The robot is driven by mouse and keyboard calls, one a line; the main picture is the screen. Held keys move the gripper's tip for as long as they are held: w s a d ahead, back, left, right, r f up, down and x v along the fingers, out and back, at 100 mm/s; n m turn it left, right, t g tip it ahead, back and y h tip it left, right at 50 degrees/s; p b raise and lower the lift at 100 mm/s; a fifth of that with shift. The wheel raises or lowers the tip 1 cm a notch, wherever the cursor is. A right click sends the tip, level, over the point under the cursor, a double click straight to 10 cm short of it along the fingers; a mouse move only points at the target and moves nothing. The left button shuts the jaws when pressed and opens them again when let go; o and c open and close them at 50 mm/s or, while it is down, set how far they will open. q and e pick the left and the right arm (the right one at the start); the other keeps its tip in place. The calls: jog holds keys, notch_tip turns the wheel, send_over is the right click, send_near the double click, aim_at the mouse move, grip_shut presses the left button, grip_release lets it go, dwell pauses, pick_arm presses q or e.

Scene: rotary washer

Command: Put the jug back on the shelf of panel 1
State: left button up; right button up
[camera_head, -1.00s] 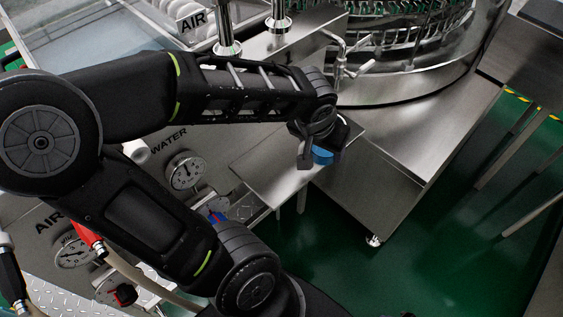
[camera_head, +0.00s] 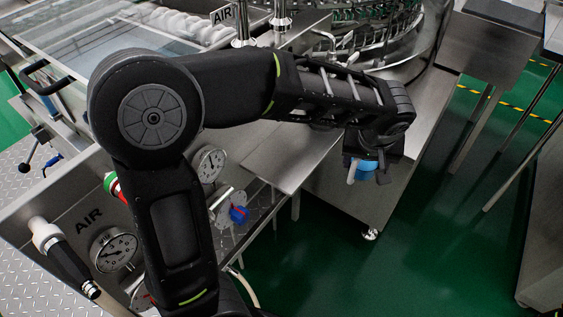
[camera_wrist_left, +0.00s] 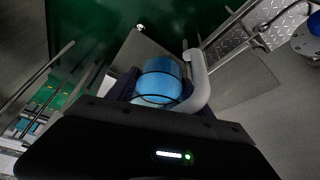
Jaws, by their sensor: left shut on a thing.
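The blue jug (camera_head: 366,166) is mostly hidden behind my left gripper (camera_head: 369,167) in the head view. In the left wrist view the jug (camera_wrist_left: 160,80) shows as a blue rounded body between the dark jaws, with a pale curved bar (camera_wrist_left: 199,80) beside it. My left gripper is shut on the jug and holds it just past the right end of a flat steel shelf (camera_head: 275,158). The bare part of the shelf that I see is empty. I cannot tell the height of the jug over it. My right gripper is not in view.
The panel with gauges (camera_head: 114,249) and a blue valve knob (camera_head: 238,214) lies left of the shelf. The round steel washer (camera_head: 405,50) stands behind. A steel table (camera_head: 490,45) stands at the right. Green floor (camera_head: 330,265) is open in front.

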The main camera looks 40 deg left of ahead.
pick_arm(q)
jog(key=shift+s+r, duration=0.1)
jog(key=shift+a, duration=0.1)
jog(key=p, duration=0.3)
send_over(290, 152)
jog(key=s+d, duration=0.2)
jog(key=shift+a+f, duration=0.2)
jog(key=shift+f, duration=0.35)
jog(key=shift+a+f, duration=0.2)
jog(key=shift+f, duration=0.3)
jog(key=shift+w+f, duration=0.1)
jog(key=shift+f, duration=0.45)
jog(key=shift+f, duration=0.2)
jog(key=f, duration=0.3)
jog(key=shift+a+f, duration=0.2)
jog(key=shift+f, duration=0.05)
